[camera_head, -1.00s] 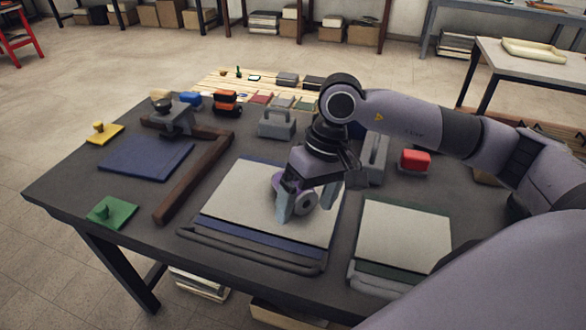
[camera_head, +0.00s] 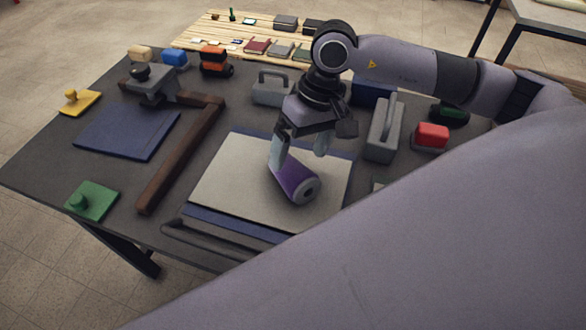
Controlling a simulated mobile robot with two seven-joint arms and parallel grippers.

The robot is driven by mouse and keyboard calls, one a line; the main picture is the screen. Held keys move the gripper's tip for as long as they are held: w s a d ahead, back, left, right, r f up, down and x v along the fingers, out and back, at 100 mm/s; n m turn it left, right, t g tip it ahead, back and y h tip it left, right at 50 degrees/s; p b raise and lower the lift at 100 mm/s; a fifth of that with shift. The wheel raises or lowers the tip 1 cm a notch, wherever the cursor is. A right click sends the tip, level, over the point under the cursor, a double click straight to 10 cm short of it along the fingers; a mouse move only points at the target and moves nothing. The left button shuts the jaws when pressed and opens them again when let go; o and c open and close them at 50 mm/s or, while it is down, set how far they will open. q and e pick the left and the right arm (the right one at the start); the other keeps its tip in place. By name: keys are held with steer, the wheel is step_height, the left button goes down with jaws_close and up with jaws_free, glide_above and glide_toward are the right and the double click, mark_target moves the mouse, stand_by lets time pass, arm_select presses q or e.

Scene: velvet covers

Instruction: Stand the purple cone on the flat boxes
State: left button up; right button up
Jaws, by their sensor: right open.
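The purple cone (camera_head: 293,180) lies on its side on the white-topped flat boxes (camera_head: 233,176), a stack with a blue layer below. Its grey end with a dark hole faces the front right. My right gripper (camera_head: 298,159) is open above the cone, one pale finger beside the cone's back left end and the other behind it to the right. I cannot tell whether a finger touches it. My left gripper is not in view.
A dark blue sheet (camera_head: 128,132) and a brown wooden square (camera_head: 180,158) lie left. Grey weights with handles (camera_head: 384,130) and a red block (camera_head: 432,135) stand right. A green float (camera_head: 91,200) sits near the left edge. My right arm covers the front right.

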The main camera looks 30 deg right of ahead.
steer(key=x, duration=0.3)
steer(key=shift+a+f+p, duration=0.3)
steer(key=shift+a+p, duration=0.05)
steer(key=shift+p, duration=0.05)
steer(key=shift+w+a+f, duration=0.1)
steer(key=shift+f, duration=0.3)
steer(key=c, duration=1.3)
steer(key=shift+o, duration=0.2)
step_height(320, 180, up, 20)
steer(key=b, duration=0.1)
steer(key=p, duration=0.2)
glide_above(294, 163)
steer(key=w, duration=0.2)
steer(key=shift+m, duration=0.3)
steer(key=f, duration=1.1)
steer(key=shift+s+d+f, duration=0.15)
steer(key=shift+s+d, duration=0.05)
steer(key=shift+d, duration=0.2)
